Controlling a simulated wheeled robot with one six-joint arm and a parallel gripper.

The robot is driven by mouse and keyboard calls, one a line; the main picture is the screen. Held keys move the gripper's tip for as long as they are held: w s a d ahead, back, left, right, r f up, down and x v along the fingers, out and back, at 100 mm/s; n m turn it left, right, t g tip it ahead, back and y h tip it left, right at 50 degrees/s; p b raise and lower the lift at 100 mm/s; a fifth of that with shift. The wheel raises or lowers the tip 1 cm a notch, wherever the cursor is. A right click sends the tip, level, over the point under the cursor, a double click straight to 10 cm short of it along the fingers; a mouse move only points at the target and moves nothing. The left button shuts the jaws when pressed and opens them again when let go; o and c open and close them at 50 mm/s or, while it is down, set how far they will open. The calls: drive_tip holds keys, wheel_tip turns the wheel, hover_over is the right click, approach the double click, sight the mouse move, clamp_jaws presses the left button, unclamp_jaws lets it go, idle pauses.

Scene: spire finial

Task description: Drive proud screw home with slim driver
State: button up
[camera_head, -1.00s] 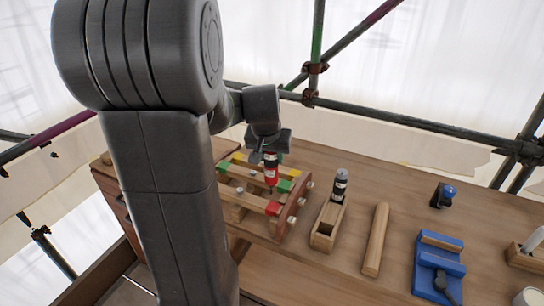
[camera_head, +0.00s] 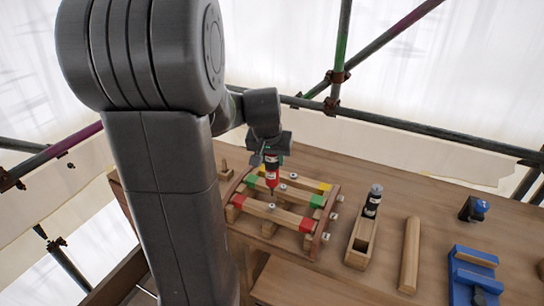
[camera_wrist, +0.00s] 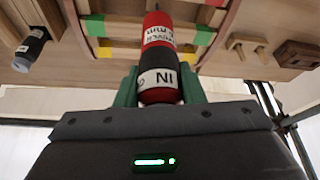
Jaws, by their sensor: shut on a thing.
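My gripper (camera_head: 271,152) is shut on the red driver (camera_head: 272,171), a red and black handle with white labels. In the wrist view the driver (camera_wrist: 160,58) sits between green jaws. It points down over the wooden frame (camera_head: 318,232), which has slats with red, green and yellow ends. A screw head (camera_head: 271,206) shows on the front slat, just below the driver's thin shaft; I cannot tell whether they touch. Another screw head (camera_head: 283,187) shows on a slat behind. I cannot tell which screw stands proud.
A black driver (camera_head: 373,202) stands in a wooden holder (camera_head: 357,250) right of the frame. A wooden bar (camera_head: 410,255), a blue fixture (camera_head: 474,275) and a blue-topped object (camera_head: 475,209) lie farther right. Scaffold tubes (camera_head: 420,130) run behind the bench.

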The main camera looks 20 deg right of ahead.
sight(272, 172)
drive_tip(key=shift+f+b, duration=1.4)
drive_tip(key=shift+f, duration=0.55)
drive_tip(key=shift+f+b, duration=0.85)
drive_tip(key=shift+b, duration=0.5)
idle(1.1)
drive_tip(key=shift+r, duration=0.15)
wheel_tip(272, 172, up, 7)
drive_tip(key=p, duration=0.5)
idle(0.5)
drive_tip(key=shift+f, duration=0.2)
idle(1.8)
